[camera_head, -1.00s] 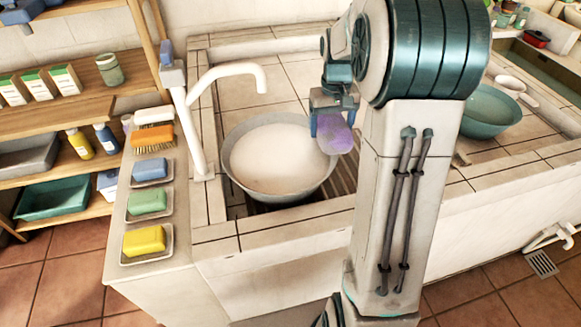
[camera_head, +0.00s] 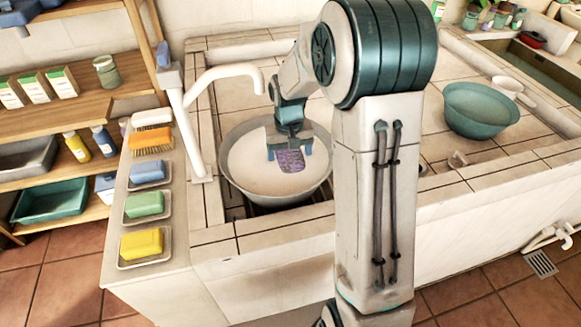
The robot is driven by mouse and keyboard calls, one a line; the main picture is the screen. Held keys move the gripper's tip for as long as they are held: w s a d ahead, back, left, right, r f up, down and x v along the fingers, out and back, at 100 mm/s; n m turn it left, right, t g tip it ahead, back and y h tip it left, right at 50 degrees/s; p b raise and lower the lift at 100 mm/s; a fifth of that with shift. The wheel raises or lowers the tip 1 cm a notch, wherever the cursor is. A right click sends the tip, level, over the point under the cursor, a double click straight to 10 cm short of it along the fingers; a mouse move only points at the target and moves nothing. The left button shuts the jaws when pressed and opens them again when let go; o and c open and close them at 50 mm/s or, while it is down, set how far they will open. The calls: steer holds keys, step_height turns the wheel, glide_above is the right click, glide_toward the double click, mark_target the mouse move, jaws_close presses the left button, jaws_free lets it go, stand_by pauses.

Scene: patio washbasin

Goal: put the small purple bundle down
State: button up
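The small purple bundle (camera_head: 291,161) is between the fingertips of my gripper (camera_head: 290,153) and extends a little below them. The fingers sit on either side of it, and the gripper looks shut on it. Both are over the round grey basin (camera_head: 232,183), in front of its pale, whitish contents. I cannot tell whether the bundle touches those contents or hangs just above them.
A white tap (camera_head: 225,71) arches at the basin's left. Soap dishes with yellow (camera_head: 142,243), green (camera_head: 144,204) and blue (camera_head: 148,172) bars line the left ledge, with brushes behind. A teal bowl (camera_head: 481,110) stands at the right.

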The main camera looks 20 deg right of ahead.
steer(key=shift+f, duration=1.95)
steer(key=o, duration=1)
steer(key=shift+f, duration=0.1)
